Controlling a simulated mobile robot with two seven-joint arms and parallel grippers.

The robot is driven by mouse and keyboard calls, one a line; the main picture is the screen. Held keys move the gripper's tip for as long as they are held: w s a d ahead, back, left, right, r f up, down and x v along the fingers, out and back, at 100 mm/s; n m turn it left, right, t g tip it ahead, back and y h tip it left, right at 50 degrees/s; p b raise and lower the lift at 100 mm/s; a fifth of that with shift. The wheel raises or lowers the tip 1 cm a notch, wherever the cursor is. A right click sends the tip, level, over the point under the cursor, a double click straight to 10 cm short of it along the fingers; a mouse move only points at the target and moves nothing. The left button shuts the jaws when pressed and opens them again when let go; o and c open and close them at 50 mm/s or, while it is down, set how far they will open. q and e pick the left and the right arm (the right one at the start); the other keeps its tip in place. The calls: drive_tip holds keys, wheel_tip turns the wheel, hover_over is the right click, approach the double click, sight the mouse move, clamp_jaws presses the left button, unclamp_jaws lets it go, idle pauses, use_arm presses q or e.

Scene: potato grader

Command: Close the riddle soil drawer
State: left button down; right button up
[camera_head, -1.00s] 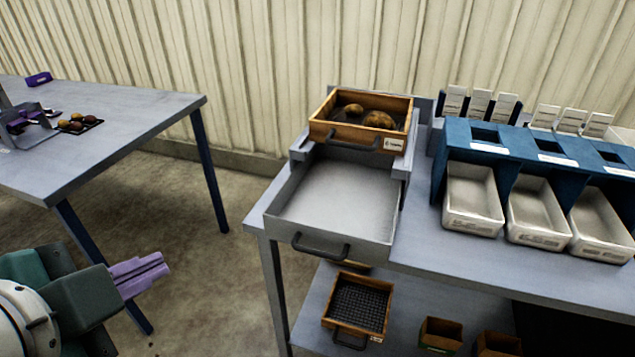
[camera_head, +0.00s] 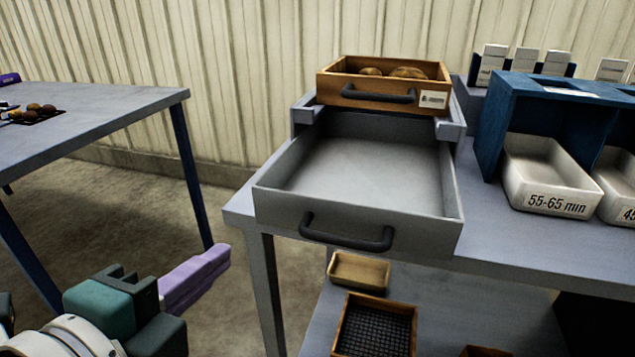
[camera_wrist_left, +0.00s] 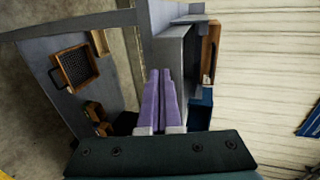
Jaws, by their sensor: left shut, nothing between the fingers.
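The riddle soil drawer (camera_head: 360,215) is a grey metal tray with a dark bar handle (camera_head: 346,236) on its front. It is pulled out toward me, below the wooden riddle (camera_head: 372,90), and looks empty. Its grey side also shows in the left wrist view (camera_wrist_left: 172,60). My left gripper (camera_head: 222,262), with purple fingers, is shut and empty. It is left of the drawer and lower than it, apart from the handle. In the left wrist view the purple fingers (camera_wrist_left: 160,85) lie together. My right gripper does not show.
The drawer stands on a grey table (camera_head: 495,235). A blue rack (camera_head: 491,125) with white bins (camera_head: 540,175) is on the right. A mesh-bottomed wooden riddle (camera_head: 375,325) and a small wooden box (camera_head: 358,270) are on the lower shelf. Another table (camera_head: 110,115) is at left.

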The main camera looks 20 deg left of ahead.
sight(270, 211)
use_arm(q)
drive_tip(key=x, duration=0.6)
drive_tip(key=r+x, duration=0.1)
drive_tip(key=x, duration=0.3)
drive_tip(key=shift+w, duration=0.2)
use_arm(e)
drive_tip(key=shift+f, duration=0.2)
